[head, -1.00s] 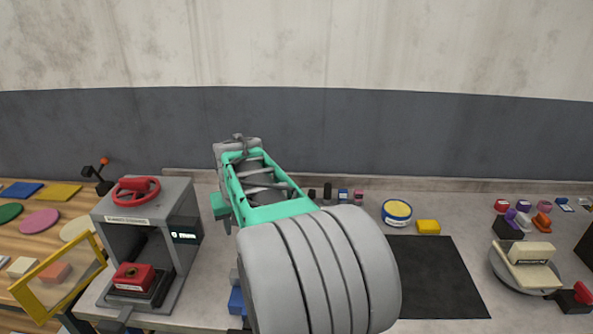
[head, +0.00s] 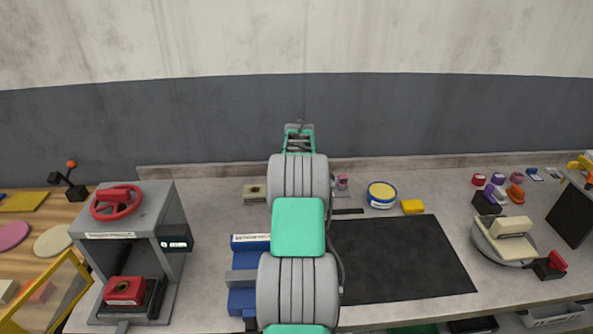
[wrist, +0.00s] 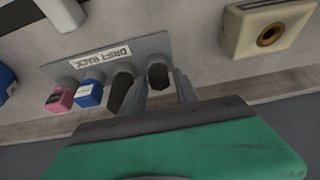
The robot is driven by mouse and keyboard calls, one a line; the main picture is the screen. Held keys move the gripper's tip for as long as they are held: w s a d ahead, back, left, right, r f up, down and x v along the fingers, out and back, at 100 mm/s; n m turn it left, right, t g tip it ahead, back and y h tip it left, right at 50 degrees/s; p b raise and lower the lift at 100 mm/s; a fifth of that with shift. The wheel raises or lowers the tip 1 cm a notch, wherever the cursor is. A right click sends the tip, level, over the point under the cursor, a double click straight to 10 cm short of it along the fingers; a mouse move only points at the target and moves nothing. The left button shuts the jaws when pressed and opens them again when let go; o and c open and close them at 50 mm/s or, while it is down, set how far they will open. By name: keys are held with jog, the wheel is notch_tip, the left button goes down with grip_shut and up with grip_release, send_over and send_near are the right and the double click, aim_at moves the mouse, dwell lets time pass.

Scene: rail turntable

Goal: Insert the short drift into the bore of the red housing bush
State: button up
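The red housing bush (head: 115,297) sits on the dark lower bed inside the grey press at the left of the head view, its round bore facing up. In the wrist view, a short dark drift (wrist: 158,76) stands in the grey drift rack (wrist: 150,48). My gripper (wrist: 166,90) is open, with its fingertips near this drift, one on each side. I cannot tell whether they touch it. A taller dark drift (wrist: 121,88) stands beside it, close to one finger. My arm hides the gripper and most of the rack in the head view.
Blue (wrist: 90,93) and pink (wrist: 60,98) drifts share the rack. A beige bored block (wrist: 268,30) lies near it. The grey press (head: 165,215) has a red handwheel (head: 117,202) and an open yellow-framed door (head: 55,290). The black mat (head: 400,260) is clear.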

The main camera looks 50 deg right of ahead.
jog(key=shift+d+f, duration=0.15)
jog(key=shift+f, duration=0.15)
jog(key=shift+c, duration=0.3)
grip_shut()
dwell(0.4)
jog(key=shift+r, duration=0.1)
